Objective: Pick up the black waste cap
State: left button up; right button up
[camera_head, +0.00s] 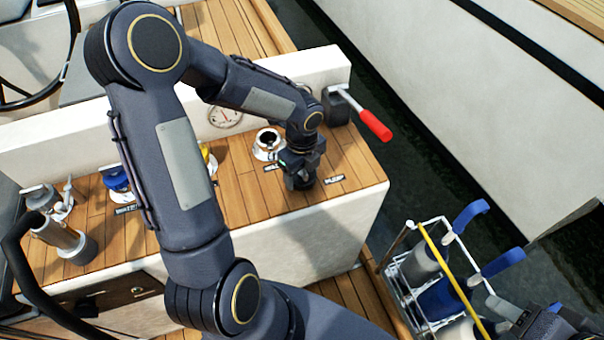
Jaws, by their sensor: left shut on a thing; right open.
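My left gripper (300,178) points down low over the teak deck top, near its right end. It is shut on a small dark thing, which I take to be the black waste cap; the jaws hide most of it, and I cannot tell if it touches the wood. Just left of the gripper is a pale round deck fitting (268,147) with a dark open hole and no cap on it. My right gripper (545,326) shows only in part at the bottom right corner, beside the caddy, open and apart from the deck.
A blue cap (117,180) and a yellow cap (210,160) sit further left. A wire caddy (395,262) with bottles stands at lower right. Dark water (450,150) lies beyond.

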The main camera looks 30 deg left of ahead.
pick_arm(q)
jog(key=s+d+r+p, duration=0.1)
jog(key=s+r+p, duration=0.4)
jog(key=s+r, duration=0.9)
jog(key=shift+r, duration=0.35)
jog(key=shift+d, duration=0.1)
